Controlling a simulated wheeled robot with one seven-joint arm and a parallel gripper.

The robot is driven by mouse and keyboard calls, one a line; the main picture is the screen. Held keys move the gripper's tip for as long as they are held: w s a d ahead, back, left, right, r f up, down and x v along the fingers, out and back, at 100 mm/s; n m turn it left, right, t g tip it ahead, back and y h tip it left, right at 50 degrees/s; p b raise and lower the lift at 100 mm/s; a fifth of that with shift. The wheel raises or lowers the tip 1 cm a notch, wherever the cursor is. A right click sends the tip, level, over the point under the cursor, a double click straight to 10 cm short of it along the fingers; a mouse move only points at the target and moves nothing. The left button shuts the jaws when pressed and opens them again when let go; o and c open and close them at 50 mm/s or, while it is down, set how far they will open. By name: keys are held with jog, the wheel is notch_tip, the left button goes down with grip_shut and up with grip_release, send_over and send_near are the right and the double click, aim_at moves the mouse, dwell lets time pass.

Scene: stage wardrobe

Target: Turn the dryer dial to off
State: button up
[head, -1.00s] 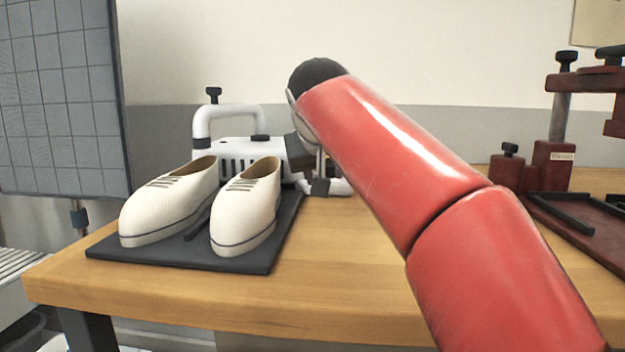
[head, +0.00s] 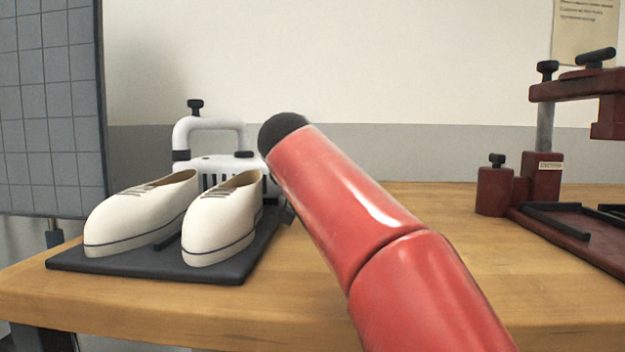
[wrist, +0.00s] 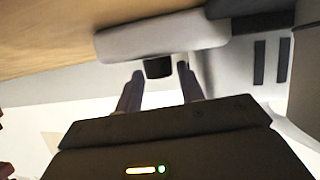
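The dryer (head: 215,162) is a white machine with a top handle and dark vents, standing behind the shoes on the table. In the wrist view, its white body (wrist: 222,75) has a rounded part jutting out, with a short black knob (wrist: 158,69) that looks like the dial. My gripper (wrist: 158,77) is open, its two fingers apart. The knob appears between the fingertips; I cannot tell whether they touch it. In the head view my red arm hides the gripper and the dial. The dial's setting cannot be read.
A pair of white shoes (head: 224,222) stands on a dark mat (head: 150,266) in front of the dryer. A dark red press (head: 541,180) stands at the right of the wooden table (head: 300,296). A grey gridded panel (head: 50,110) is at the left. The table between arm and press is clear.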

jog(key=shift+w, duration=0.15)
jog(key=c, duration=0.7)
jog(key=shift+d+n+y+p, duration=0.35)
jog(key=shift+n+y+p, duration=0.05)
jog(key=shift+n+y, duration=0.55)
jog(key=shift+a+f+n+y+p, duration=0.1)
jog(key=shift+n+y+p, duration=0.35)
jog(key=shift+n+y, duration=0.3)
jog(key=o, duration=0.7)
